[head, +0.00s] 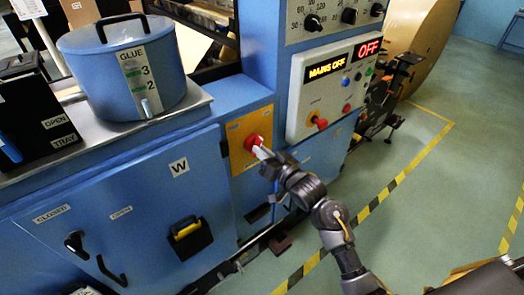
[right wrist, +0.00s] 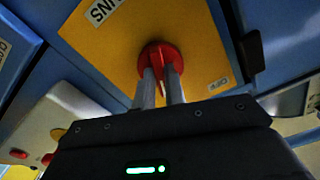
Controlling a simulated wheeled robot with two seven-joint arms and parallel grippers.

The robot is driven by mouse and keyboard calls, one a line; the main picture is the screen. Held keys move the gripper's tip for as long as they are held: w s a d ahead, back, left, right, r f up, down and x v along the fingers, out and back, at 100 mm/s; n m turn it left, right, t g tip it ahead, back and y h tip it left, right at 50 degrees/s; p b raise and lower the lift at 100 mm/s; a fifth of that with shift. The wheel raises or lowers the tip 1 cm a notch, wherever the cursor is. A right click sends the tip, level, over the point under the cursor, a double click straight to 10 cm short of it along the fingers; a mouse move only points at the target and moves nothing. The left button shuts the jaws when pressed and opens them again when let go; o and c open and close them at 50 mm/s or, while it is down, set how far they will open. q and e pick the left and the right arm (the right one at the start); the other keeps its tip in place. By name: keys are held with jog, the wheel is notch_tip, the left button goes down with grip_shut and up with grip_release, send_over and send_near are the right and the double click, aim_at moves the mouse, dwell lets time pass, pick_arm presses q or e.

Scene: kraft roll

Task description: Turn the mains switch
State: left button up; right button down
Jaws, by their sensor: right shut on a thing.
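The mains switch (head: 252,142) is a red rotary knob on a yellow plate (head: 238,128) on the front of the blue machine. It also shows in the right wrist view (right wrist: 160,56), where the plate carries part of a label and a small OFF mark. My right gripper (head: 262,152) reaches it from the lower right in the head view. Its two fingers (right wrist: 160,82) are shut on the knob, one on each side of its handle. A display (head: 327,67) above reads MAINS OFF in yellow letters. My left gripper is not in view.
A control panel (head: 310,112) with red OFF display (head: 369,48), buttons and a red knob (head: 320,123) is right of the plate. A blue glue pot (head: 100,75) stands on the left ledge. Cabinet doors (head: 100,210) lie below. Green floor (head: 440,180) with striped tape is clear at right.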

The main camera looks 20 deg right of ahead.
jog(key=shift+d+n, duration=0.15)
jog(key=shift+n, duration=6.65)
jog(key=c, duration=1.5)
grip_release()
jog(key=shift+o, duration=0.2)
